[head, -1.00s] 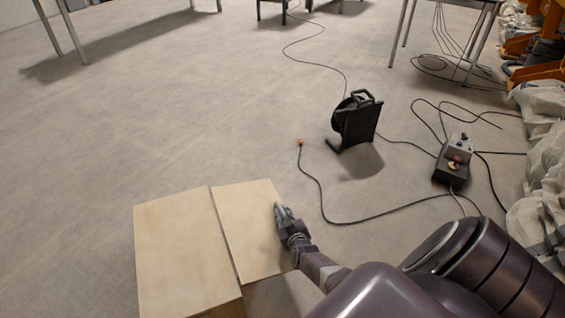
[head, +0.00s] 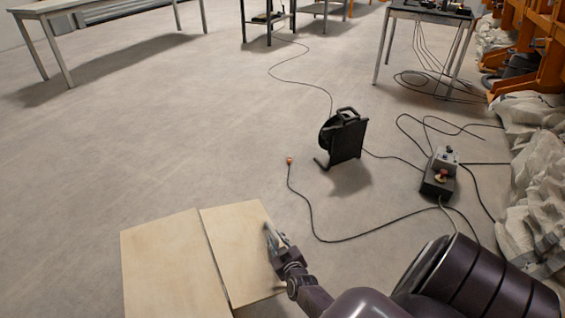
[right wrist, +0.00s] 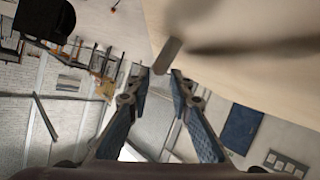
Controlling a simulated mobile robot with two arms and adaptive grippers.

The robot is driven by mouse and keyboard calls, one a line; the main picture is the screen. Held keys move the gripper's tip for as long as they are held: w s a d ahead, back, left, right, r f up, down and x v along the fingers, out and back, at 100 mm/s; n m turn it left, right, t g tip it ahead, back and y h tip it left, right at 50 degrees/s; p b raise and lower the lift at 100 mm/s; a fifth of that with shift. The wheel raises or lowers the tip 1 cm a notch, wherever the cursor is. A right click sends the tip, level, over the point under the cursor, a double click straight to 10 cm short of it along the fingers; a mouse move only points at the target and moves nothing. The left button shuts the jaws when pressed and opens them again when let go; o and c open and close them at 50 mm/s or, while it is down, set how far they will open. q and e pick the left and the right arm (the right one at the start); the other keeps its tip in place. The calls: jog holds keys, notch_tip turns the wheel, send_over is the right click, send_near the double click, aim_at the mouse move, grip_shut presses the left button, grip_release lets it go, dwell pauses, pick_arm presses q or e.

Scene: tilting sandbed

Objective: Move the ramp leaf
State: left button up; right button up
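Two pale wooden panels lie side by side at the bottom of the head view, a left panel (head: 165,262) and a right panel (head: 235,245), with a narrow gap between them. I take the right one to be the ramp leaf, but cannot be sure. My right gripper (head: 270,233) is at the right panel's right edge. In the right wrist view its two fingers (right wrist: 159,76) are apart, with pale wood (right wrist: 240,75) close above and to the right. A small blurred grey piece (right wrist: 168,55) shows by the fingertips. Contact is unclear. My left gripper is not in view.
A black cable reel (head: 343,137) stands on the floor beyond the panels, its cable running close by. A control box (head: 440,172) with cables is to the right. White sacks (head: 535,170) line the right side. Floor at left is clear; tables stand at the back.

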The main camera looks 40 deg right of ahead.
jog(key=shift+v, duration=3.85)
jog(key=shift+d, duration=0.1)
